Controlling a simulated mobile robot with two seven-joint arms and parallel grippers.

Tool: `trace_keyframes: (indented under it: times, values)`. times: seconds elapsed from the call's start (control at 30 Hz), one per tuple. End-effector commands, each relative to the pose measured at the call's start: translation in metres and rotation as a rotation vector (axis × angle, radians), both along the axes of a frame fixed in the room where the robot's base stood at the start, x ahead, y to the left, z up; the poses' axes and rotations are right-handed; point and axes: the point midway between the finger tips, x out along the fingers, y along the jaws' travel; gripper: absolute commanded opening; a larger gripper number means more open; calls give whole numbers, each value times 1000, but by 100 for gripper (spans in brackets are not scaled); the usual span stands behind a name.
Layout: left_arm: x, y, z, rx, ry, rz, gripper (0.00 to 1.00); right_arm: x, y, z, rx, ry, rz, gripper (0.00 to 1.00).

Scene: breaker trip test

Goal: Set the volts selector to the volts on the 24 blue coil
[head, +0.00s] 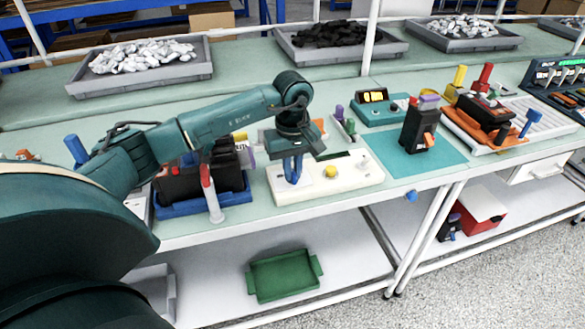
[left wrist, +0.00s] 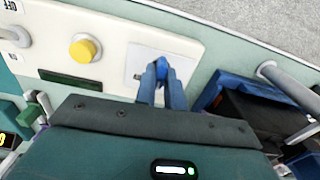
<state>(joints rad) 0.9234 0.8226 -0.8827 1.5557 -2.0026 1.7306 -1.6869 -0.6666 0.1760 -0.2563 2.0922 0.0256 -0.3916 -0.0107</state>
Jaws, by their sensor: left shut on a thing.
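A white panel box (head: 360,181) stands near the front edge of the bench, with a yellow knob (head: 330,171) and a dark green display (head: 333,155). My left gripper (head: 292,172) points down at the box's left part, its blue fingers shut. In the left wrist view the fingers (left wrist: 161,82) close on a blue knob (left wrist: 161,68) on the white panel; the fingers hide most of it and its setting cannot be read. The yellow knob (left wrist: 84,48) and display (left wrist: 70,79) show beside it. I cannot make out a coil marked 24. My right gripper is not in view.
A black breaker (head: 420,125) stands on a teal mat (head: 440,157) to the right. A teal meter (head: 378,109) is behind. Grey trays line the back.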

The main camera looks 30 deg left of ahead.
Motion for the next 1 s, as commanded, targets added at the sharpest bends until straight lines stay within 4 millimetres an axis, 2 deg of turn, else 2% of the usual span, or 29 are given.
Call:
trace_keyframes:
  times: [0.7, 1.0]
  values:
    - [0, 0, 0, -1, 0, 538, 0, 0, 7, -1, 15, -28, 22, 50]
    - [0, 0, 0, -2, 0, 699, 0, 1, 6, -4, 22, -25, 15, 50]
